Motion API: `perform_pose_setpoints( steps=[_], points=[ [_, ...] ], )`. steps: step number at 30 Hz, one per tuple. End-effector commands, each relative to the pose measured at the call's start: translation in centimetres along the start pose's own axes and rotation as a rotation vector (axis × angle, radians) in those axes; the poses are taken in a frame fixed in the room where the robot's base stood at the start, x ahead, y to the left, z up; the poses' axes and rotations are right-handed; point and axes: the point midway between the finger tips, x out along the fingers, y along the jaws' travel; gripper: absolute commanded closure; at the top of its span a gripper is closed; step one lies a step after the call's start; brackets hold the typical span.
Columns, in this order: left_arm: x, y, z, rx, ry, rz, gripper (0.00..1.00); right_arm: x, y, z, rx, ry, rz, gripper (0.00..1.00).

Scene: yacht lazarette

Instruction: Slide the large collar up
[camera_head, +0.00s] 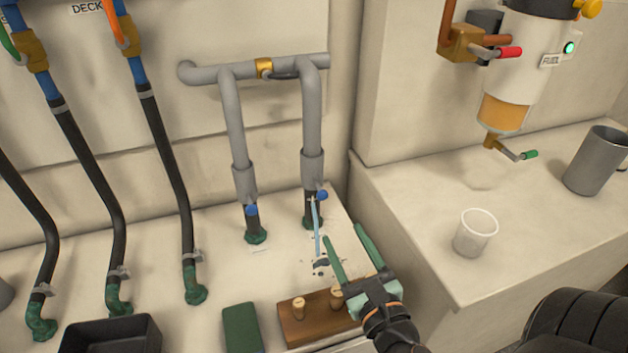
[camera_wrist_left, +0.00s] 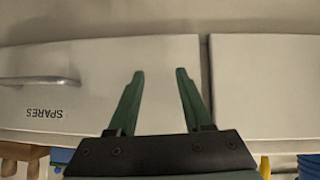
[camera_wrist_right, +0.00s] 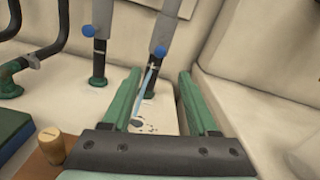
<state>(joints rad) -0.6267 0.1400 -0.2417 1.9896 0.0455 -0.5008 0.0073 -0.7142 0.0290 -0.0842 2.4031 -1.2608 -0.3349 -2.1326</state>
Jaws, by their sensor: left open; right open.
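Two grey pipes come down from a crossbar, each with a wider grey collar near its lower end: the left collar (camera_head: 245,183) and the right collar (camera_head: 312,168). They look close in size, the right one slightly bigger. Each has a blue knob at its lower edge, above a black stub in a green base. Light blue water (camera_head: 317,228) runs from below the right collar. My right gripper (camera_head: 343,232) is open and empty, below and right of that collar, apart from it. My left gripper (camera_wrist_left: 160,71) is open and empty, facing a pale SPARES drawer front (camera_wrist_left: 100,95).
A wooden block (camera_head: 312,328) with pegs and a green block (camera_head: 241,328) lie near my right gripper. A raised ledge (camera_head: 410,215) with a clear cup (camera_head: 475,233) is at right. Black hoses (camera_head: 170,150) stand at left.

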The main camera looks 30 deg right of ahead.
Motion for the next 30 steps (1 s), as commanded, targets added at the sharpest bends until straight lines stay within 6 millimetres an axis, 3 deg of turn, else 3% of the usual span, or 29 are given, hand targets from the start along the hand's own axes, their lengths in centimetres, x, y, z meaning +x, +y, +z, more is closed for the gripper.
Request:
perform_pose_setpoints(
  steps=[8,21,30],
  points=[
    [-0.9,-0.2,0.3,-0.004,-0.011,-0.007,0.50,2.1,0.0,0.3,0.001,-0.002,0.000,0.41],
    [-1.7,-1.1,0.3,-0.007,-0.015,-0.032,0.50,9.3,0.0,0.1,0.001,-0.002,0.001,0.41],
    [-1.9,-1.1,0.5,-0.011,-0.019,-0.032,0.50,12.2,0.0,-0.1,0.003,0.002,0.002,0.41]
  ],
)
